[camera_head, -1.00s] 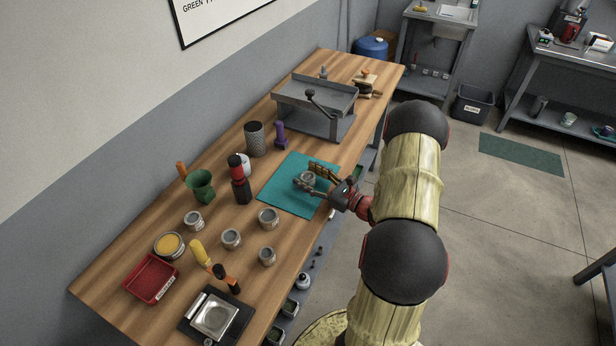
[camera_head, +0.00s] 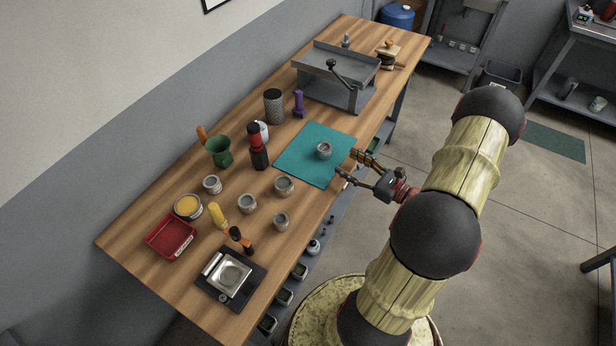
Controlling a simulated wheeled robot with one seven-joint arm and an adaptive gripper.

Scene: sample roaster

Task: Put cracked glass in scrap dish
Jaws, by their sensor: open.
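One small glass (camera_head: 324,150) stands upright on the teal mat (camera_head: 300,163). Several similar glasses stand on the bare wood to the left, among them one glass (camera_head: 284,186) nearest the mat. No crack can be made out on any of them at this size. A red dish (camera_head: 168,236) with a white label sits at the table's near left; the label is too small to read, and it looks empty. My gripper (camera_head: 353,167) is open and empty at the mat's right edge, apart from the glass on the mat.
A scale (camera_head: 231,274) sits at the near end, with brush-like tools (camera_head: 240,238) behind it. A yellow-filled tin (camera_head: 188,206), green cup (camera_head: 218,151), red-and-black grinder (camera_head: 257,147) and dark cylinder (camera_head: 273,106) line the wall side. A grey metal stand (camera_head: 335,85) is beyond the mat.

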